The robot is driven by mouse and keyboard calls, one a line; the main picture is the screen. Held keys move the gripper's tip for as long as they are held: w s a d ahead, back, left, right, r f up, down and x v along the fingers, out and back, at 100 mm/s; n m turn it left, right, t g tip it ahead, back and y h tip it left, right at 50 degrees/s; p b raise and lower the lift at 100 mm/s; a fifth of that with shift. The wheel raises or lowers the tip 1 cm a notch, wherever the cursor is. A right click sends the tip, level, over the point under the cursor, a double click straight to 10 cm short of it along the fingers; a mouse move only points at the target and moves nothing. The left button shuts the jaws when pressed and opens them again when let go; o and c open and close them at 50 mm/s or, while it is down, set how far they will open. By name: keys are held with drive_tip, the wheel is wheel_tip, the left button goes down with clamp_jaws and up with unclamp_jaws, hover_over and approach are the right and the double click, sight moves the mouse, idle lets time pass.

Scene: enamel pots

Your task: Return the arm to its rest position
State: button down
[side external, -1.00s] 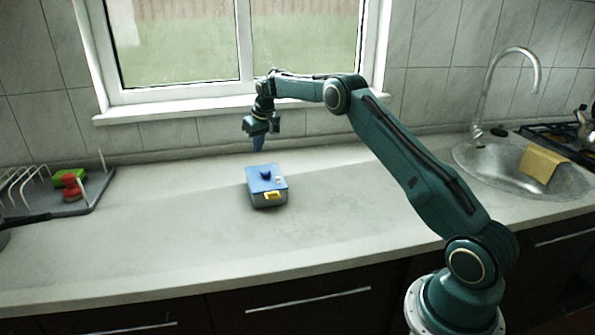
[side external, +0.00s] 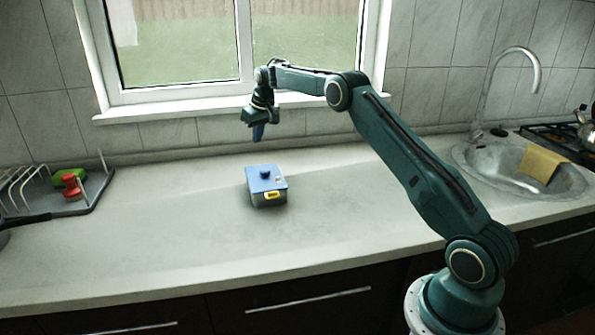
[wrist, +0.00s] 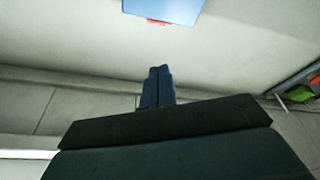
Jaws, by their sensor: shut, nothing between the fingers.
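My gripper (side external: 258,132) hangs above the counter, behind and above the blue-lidded pot, pointing down. Its fingers are together and hold nothing; in the wrist view the dark blue fingertips (wrist: 160,72) touch each other. The pot (side external: 267,187) stands upright on the counter with its blue lid on, a dark blue knob on top and a yellow handle at the front. In the wrist view part of the blue lid (wrist: 165,8) shows at the top edge, apart from the fingers.
A grey dish rack (side external: 85,205) with red and green items stands at the left. A sink (side external: 480,165) with a tall faucet and a yellow cloth (side external: 542,163) is at the right. The window sill (side external: 180,112) runs behind my gripper. The counter (side external: 170,240) around the pot is clear.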

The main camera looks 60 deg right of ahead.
drive_tip(key=s+a+r+n+t, duration=0.1)
drive_tip(key=s+a+r, duration=1.6)
drive_tip(key=s+r, duration=0.15)
drive_tip(key=s+a+f, duration=0.1)
drive_tip(key=s+a, duration=0.2)
drive_tip(key=s, duration=0.6)
drive_tip(key=s+a+f+n+t, duration=0.1)
drive_tip(key=s+a+f, duration=0.1)
drive_tip(key=s, duration=0.8)
drive_tip(key=s+a+f+n, duration=0.1)
drive_tip(key=s+a, duration=0.3)
drive_tip(key=s, duration=0.5)
drive_tip(key=shift+s+f+y, duration=0.15)
drive_tip(key=shift+f+y, duration=0.25)
drive_tip(key=shift+f, duration=0.35)
